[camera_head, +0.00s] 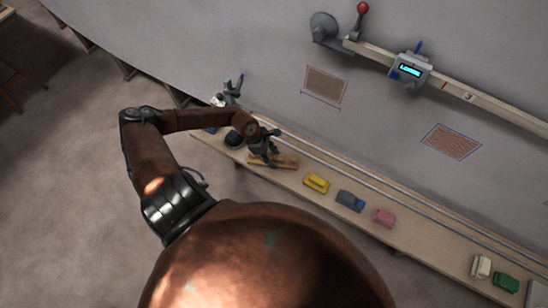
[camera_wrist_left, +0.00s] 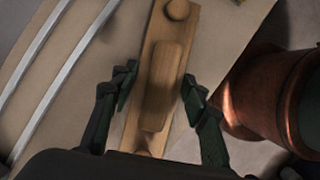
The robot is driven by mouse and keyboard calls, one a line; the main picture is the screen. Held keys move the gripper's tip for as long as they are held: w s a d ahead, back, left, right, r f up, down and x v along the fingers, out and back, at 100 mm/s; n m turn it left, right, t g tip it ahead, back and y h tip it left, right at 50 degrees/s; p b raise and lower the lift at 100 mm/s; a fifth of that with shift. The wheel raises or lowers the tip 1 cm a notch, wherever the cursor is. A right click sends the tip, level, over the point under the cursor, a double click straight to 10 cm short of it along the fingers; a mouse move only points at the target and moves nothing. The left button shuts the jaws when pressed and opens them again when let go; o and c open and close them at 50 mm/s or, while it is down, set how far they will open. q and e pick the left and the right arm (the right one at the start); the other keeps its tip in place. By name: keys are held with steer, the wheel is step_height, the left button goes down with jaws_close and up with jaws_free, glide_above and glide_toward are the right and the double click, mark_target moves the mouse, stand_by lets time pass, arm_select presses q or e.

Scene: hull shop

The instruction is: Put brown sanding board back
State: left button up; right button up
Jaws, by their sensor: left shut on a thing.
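The brown sanding board (camera_head: 280,161) is a long wooden board at the left part of the narrow bench in the head view. In the left wrist view the board (camera_wrist_left: 163,75) runs up the middle, with a raised grip block and a round knob at its far end. My left gripper (camera_head: 262,147) is over the board. My right gripper is not in view.
The bench (camera_head: 410,232) runs along the grey hull wall, with twin rails (camera_head: 350,170) behind. Yellow (camera_head: 317,182), grey-blue (camera_head: 350,200) and pink (camera_head: 384,217) blocks stand right of the board. White (camera_head: 481,266) and green (camera_head: 506,283) items stand farther right. A dark round object (camera_head: 234,139) is left.

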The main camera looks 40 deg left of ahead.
arm_select(q)
steer(key=shift+f, duration=0.2)
steer(key=o, duration=1.2)
steer(key=shift+c, duration=0.2)
steer(key=p+v, duration=0.2)
steer(key=v, duration=1)
steer(key=shift+r, duration=0.15)
